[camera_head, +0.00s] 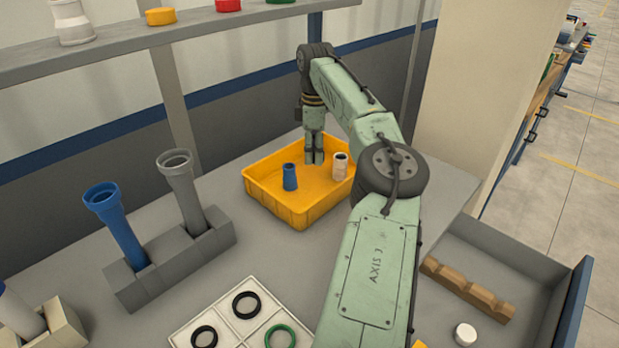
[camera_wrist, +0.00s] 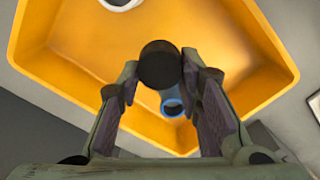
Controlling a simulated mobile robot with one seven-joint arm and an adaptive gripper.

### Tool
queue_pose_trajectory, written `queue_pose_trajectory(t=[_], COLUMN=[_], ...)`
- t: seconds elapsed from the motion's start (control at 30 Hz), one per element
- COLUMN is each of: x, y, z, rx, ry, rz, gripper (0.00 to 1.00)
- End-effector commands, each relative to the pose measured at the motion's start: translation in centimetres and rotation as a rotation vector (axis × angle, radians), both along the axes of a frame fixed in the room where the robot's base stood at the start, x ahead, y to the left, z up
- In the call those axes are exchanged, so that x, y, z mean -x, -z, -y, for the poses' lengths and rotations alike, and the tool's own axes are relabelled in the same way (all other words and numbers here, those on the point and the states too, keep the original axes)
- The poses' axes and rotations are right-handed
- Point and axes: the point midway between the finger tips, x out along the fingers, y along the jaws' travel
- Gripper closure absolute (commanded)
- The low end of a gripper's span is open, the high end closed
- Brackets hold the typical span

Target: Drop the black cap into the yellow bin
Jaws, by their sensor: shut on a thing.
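The yellow bin (camera_head: 262,201) stands on the grey table in the head view. It fills most of the wrist view (camera_wrist: 65,55). My gripper (camera_head: 314,160) points down over the bin's back part. In the wrist view my gripper (camera_wrist: 160,80) is shut on the black cap (camera_wrist: 158,66), a dark round piece between the fingertips. The cap cannot be made out in the head view. A blue pipe piece (camera_head: 290,177) and a white one (camera_head: 340,166) stand in the bin, left and right of my gripper.
A grey rack on the table holds a blue pipe (camera_head: 115,225) and a grey pipe (camera_head: 184,190). A white tray (camera_head: 244,326) of rings lies in front. A shelf (camera_head: 190,40) with coloured caps runs above. An open drawer (camera_head: 500,262) is at the right.

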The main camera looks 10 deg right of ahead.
Motion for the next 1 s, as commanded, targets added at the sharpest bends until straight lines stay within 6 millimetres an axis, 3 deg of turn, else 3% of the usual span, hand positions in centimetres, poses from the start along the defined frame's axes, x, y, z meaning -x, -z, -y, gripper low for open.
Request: queue_pose_trajectory(t=[0.2,0.53,0.57,0.9,1.0], x=[0.0,0.0,0.0,0.0,0.0], y=[1.7,2.0,2.0,2.0,2.0], z=[0.0,0.0,0.0,0.0,0.0], rx=[0.001,0.001,0.001,0.001,0.001], ry=[0.0,0.0,0.0,0.0,0.0], rz=[0.001,0.001,0.001,0.001,0.001], gripper=[0.82,0.82,0.66,0.44,0.44])
